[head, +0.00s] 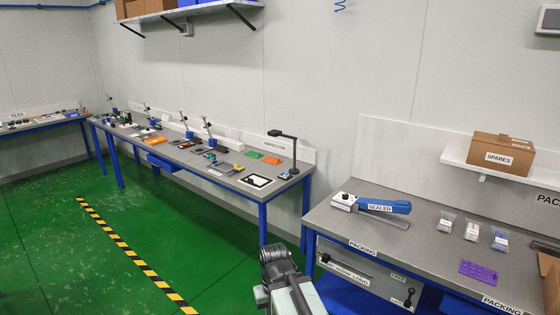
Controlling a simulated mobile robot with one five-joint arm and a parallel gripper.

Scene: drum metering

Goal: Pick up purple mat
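The purple mat (478,271) lies flat on the grey top of the packing table at the right, near its front edge. It is a small, thin purple sheet with a faint pattern on it. Nothing lies on it and nothing touches it. Part of my own arm, with a dark rounded joint and pale link, shows at the bottom centre, left of the packing table and well apart from the mat. I cannot make out any fingers of my gripper in this view.
A blue sealer (384,205) stands left of the mat. Several small clear bags (472,231) lie behind it. A carton marked SPARES (502,156) sits on a wall shelf. A long inspection bench (223,166) stands further left. Green floor (190,235) is clear between.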

